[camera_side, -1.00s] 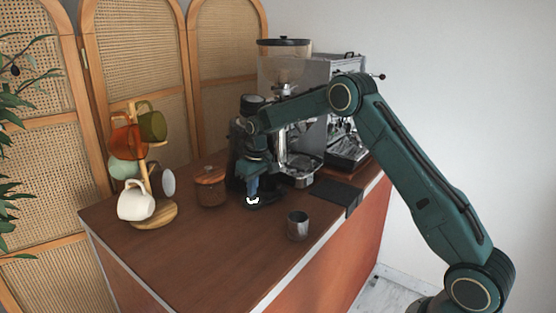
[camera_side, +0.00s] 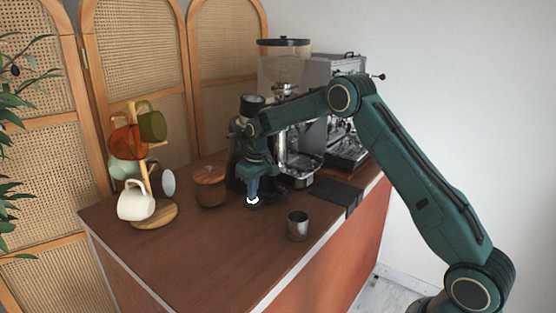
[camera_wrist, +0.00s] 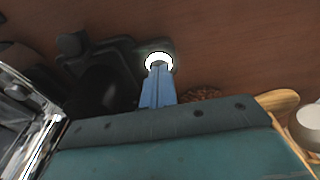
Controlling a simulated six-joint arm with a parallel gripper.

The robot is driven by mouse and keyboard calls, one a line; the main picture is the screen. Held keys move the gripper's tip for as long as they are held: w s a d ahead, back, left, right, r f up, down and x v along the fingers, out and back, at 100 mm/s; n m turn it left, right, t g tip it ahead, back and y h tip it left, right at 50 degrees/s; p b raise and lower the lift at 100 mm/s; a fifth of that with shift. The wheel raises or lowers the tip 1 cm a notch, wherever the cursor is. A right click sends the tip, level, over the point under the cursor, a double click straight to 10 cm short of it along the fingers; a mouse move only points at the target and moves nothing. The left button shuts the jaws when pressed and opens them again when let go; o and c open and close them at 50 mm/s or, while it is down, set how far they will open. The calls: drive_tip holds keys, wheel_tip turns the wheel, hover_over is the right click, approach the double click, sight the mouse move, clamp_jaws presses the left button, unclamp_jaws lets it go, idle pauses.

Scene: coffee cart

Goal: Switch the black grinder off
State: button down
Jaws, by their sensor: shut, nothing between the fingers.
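The black grinder (camera_side: 235,182) stands on the counter, largely hidden behind my gripper in the side view. In the wrist view its dark body and base (camera_wrist: 105,88) show at upper left. A white glowing ring (camera_side: 253,202) sits low at the front of its base; the ring also shows in the wrist view (camera_wrist: 158,56). My gripper (camera_side: 252,195) points down, with its blue fingers shut and empty. The fingertips are at the ring and overlap it in both views; in the wrist view the fingers (camera_wrist: 158,70) cover its near side. I cannot tell whether they touch it.
A brown jar (camera_side: 210,189) with a wooden lid and a mug tree (camera_side: 155,214) with several mugs stand left. A metal cup (camera_side: 298,227) is at front right, near a black mat (camera_side: 337,191). A hopper grinder (camera_side: 286,70) and an espresso machine (camera_side: 346,152) stand behind. The front-left counter is clear.

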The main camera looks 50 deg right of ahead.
drive_tip(key=shift+f, duration=0.2)
idle(0.6)
drive_tip(key=shift+r, duration=1.3)
drive_tip(key=shift+r, duration=0.1)
drive_tip(key=shift+r, duration=1.4)
